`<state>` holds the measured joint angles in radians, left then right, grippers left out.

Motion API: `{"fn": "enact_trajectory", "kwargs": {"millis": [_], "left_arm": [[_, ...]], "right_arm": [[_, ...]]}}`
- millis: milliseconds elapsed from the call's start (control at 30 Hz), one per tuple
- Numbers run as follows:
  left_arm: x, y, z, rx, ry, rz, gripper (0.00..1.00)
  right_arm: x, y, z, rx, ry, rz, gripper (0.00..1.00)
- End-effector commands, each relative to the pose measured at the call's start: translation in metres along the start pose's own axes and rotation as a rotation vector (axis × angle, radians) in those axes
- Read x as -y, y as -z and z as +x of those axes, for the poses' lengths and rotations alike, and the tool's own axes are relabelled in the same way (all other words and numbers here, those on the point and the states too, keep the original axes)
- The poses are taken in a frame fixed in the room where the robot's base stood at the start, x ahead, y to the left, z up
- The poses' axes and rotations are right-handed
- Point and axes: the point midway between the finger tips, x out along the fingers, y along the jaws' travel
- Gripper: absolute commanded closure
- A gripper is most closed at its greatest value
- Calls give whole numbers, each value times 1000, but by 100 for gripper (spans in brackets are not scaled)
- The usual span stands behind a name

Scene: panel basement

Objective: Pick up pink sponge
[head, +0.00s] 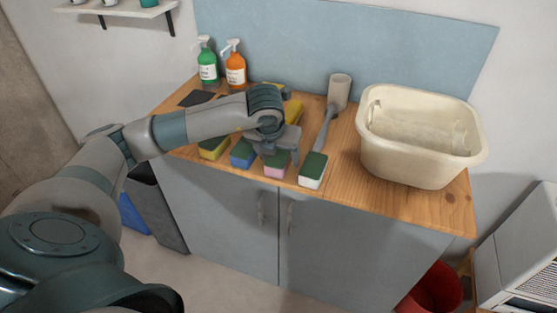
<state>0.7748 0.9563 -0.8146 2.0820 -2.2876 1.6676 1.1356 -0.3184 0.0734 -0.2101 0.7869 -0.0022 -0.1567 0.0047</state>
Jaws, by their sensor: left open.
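The pink sponge (275,171) has a dark green top and sits near the front edge of the wooden counter. It is between a blue sponge (241,158) on its left and a white sponge (313,175) on its right. My left gripper (277,152) is open and reaches down over the pink sponge from behind. The gripper hides part of the sponge's top, and I cannot tell if the fingers touch it. My right gripper is not in view.
A yellow sponge (213,149) sits left of the blue one. A grey-handled brush (326,128) and a cream basin (420,155) stand to the right. Green (207,68) and orange (235,70) spray bottles stand at the back left. The counter's front right is clear.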

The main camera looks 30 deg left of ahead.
Motion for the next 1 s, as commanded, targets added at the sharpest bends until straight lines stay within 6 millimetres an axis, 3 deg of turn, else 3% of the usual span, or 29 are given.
{"fn": "enact_trajectory", "kwargs": {"millis": [1000], "left_arm": [[0, 3, 6, 0, 0, 0, 34]], "right_arm": [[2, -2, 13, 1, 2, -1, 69]]}}
